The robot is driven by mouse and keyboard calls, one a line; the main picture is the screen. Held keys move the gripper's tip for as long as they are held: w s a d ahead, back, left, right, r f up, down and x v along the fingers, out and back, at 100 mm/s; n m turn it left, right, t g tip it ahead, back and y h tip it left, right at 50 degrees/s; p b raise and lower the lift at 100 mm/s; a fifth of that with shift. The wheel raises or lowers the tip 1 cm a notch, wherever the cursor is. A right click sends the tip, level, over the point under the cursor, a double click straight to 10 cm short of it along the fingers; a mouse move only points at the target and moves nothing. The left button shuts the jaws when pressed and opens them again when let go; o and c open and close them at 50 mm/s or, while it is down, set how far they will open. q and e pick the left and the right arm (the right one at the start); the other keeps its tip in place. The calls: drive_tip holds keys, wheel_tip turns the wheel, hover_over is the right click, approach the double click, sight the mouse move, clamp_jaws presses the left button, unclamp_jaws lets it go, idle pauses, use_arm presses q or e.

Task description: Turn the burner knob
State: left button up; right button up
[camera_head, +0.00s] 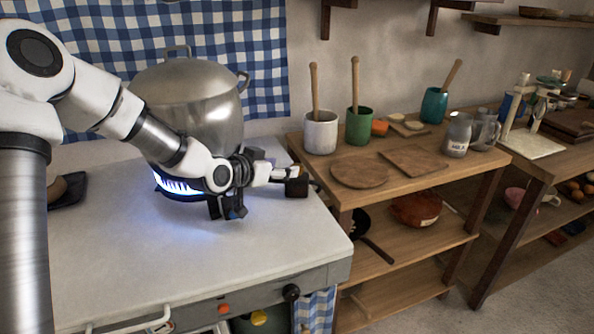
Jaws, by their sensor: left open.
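A black round knob (291,292) sits on the stove's front panel near its right end. An orange-red knob or button (224,308) is further left on the same panel. My left gripper (265,197) is open and empty above the right part of the white stove top (200,250), in front of the pot. It is behind and above the black knob, apart from it. My right gripper is out of view.
A large metal pot (190,100) stands over a lit blue flame (177,186); my left arm partly covers it. A wooden shelf table (330,190) with utensil cups and boards stands to the right. The stove top's front is clear. A rail (130,322) runs along the front.

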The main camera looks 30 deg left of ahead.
sight(297, 165)
use_arm(q)
drive_tip(key=x, duration=0.7)
drive_tip(key=shift+d, duration=0.15)
drive_tip(key=shift+r, duration=0.1)
drive_tip(key=shift+s, duration=0.1)
clamp_jaws()
